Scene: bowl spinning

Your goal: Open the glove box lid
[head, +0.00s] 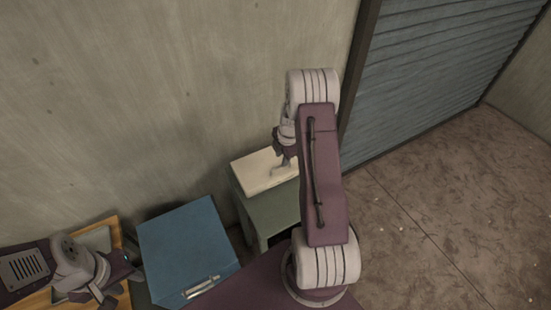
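A blue box (186,239) with a flat closed top and a pale handle (201,287) on its near edge stands at the lower left. A cream box or slab (257,173) lies on a green stand (270,214) against the wall. Which of these is the glove box is not clear from this view. My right gripper (281,169) is over the cream box, partly hidden by my own arm; I cannot tell if it touches it. My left gripper (109,292) is at the lower left, left of the blue box. The fingers of both are too small to read.
A wooden-framed tray or panel (113,231) is beside my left arm. A concrete wall (180,90) stands behind, with a blue-grey shutter (435,75) at the right. The floor (430,220) at the right is clear.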

